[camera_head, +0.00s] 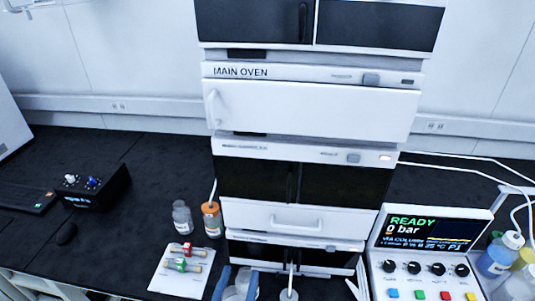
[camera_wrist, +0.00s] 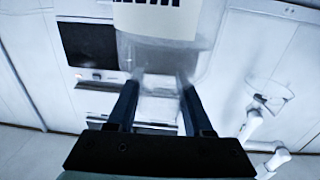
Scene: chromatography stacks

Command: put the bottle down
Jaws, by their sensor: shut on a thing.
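My gripper (camera_wrist: 158,80) is shut on a clear bottle (camera_wrist: 168,58) with a white label with black marks, seen between and beyond the two dark fingers in the wrist view. In the head view, my gripper (camera_head: 237,272) shows at the bottom edge as two blue fingers, with the translucent bottle (camera_head: 238,284) between them. It is in front of the lower part of the instrument stack. The bottle's lower part is cut off by the frame, and I cannot tell whether its base touches anything.
The instrument stack (camera_head: 312,112) stands behind on the dark bench (camera_head: 120,190). A control panel (camera_head: 425,265) and blue-liquid bottle (camera_head: 494,260) stand right. A white-capped vessel (camera_head: 289,295) is close by.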

